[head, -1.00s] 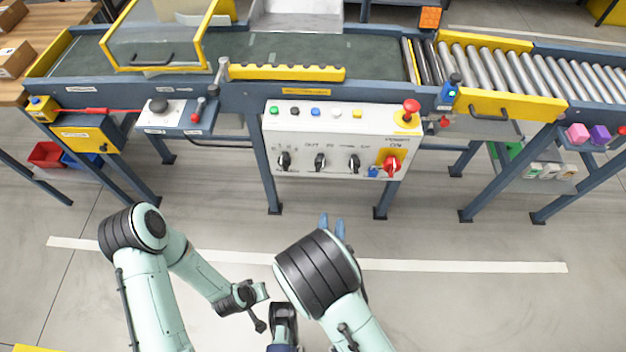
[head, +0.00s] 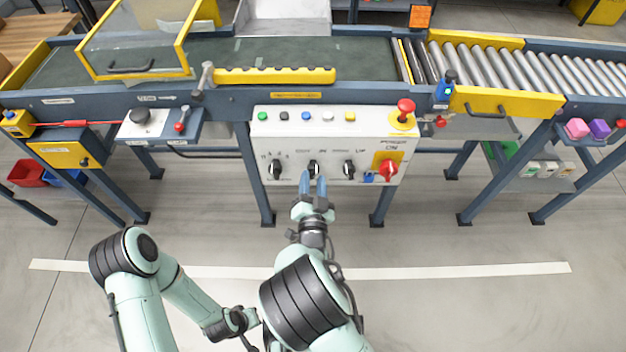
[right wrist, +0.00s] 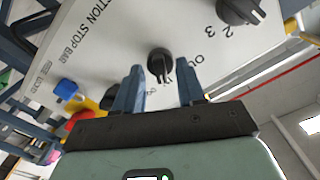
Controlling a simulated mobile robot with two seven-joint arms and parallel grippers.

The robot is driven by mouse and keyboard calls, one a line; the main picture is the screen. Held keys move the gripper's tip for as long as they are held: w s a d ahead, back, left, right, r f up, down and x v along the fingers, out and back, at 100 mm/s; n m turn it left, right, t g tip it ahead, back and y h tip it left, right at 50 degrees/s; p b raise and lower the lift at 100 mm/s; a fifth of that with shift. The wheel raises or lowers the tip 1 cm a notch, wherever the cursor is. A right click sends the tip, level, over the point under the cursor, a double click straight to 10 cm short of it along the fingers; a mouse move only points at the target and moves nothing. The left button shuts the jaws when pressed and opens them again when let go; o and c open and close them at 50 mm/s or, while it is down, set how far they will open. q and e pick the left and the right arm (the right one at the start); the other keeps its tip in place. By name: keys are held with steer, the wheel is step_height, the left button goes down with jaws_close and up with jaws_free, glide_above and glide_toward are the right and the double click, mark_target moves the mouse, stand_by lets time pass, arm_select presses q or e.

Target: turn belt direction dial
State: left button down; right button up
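The white control panel (head: 330,128) carries several dials in a row. The middle black dial (head: 314,168), with OUT and IN lettering above it, looks like the belt direction dial. It also shows in the right wrist view (right wrist: 160,64). My right gripper (head: 313,184) is open, its blue fingers pointing at this dial from below in the head view. In the right wrist view, the fingertips (right wrist: 160,76) lie either side of the dial with gaps; I cannot tell if they reach around it.
Black dials stand left (head: 275,170) and right (head: 349,169) of the middle one. A red rotary switch (head: 388,170) and a red mushroom button (head: 405,108) are at the panel's right. The conveyor (head: 300,52) runs above. Floor in front is clear.

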arm_select(q)
steer(key=shift+s+f, duration=0.2)
steer(key=shift+s, duration=0.05)
arm_select(e)
steer(key=shift+w, duration=0.5)
steer(key=c, duration=0.7)
arm_select(q)
steer(key=shift+w+r+t+p, duration=0.7)
steer(key=shift+w+r+p, duration=0.55)
steer(key=shift+w+r, duration=0.95)
arm_select(e)
steer(key=shift+o, duration=0.2)
steer(key=shift+n, duration=2.1)
steer(key=shift+n+p, duration=0.4)
steer(key=shift+n, duration=0.5)
steer(key=n+p, duration=0.1)
steer(key=n, duration=0.2)
arm_select(q)
steer(key=s+d+r+g+h+p, duration=0.1)
steer(key=s+d+r, duration=0.2)
steer(key=s, duration=0.2)
steer(key=shift+s+m+g, duration=0.25)
steer(key=shift+m+g, duration=0.05)
arm_select(e)
steer(key=shift+n, duration=1.5)
arm_select(q)
steer(key=shift+d, duration=0.15)
